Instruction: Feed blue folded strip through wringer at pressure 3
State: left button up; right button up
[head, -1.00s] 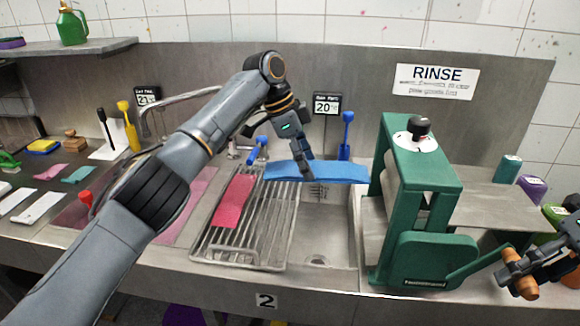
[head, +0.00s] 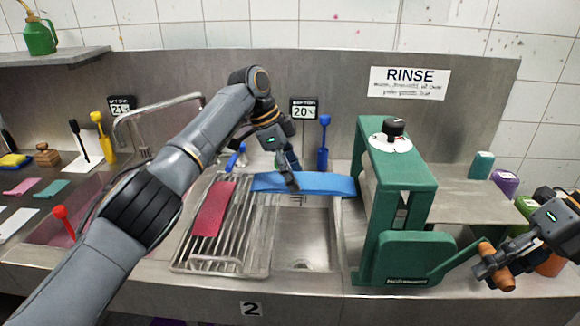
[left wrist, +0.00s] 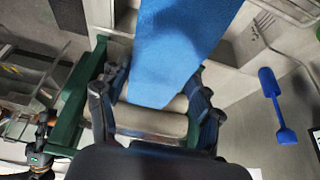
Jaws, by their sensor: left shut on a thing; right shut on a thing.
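The blue folded strip (head: 325,185) is held out flat above the sink, its right end close to the green wringer (head: 405,190). I cannot tell whether that end touches the rollers. My left gripper (head: 293,186) is shut on the strip near its middle. In the left wrist view the strip (left wrist: 180,45) spans the top, with pale rollers (left wrist: 150,122) behind it. The wringer's pressure knob (head: 393,127) is black on a white dial; its setting is too small to read. My right gripper (head: 484,268) is shut on the wooden crank handle (head: 503,280).
A pink strip (head: 214,208) lies on the drain rack (head: 180,268) left of the sink basin (head: 303,240). A blue brush (head: 323,145) stands behind. Bottles, including a purple one (head: 504,182), stand at right. A faucet (head: 165,105) arches behind my left arm.

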aim_at(317, 181)
pick_arm(q)
jog(key=shift+x, duration=1.1)
jog(key=shift+d, duration=1.9)
pick_arm(e)
jog(key=shift+d+f+y, duration=0.5)
jog(key=shift+d+y, duration=0.1)
jog(key=shift+y, duration=0.2)
pick_arm(q)
jog(key=shift+d, duration=0.3)
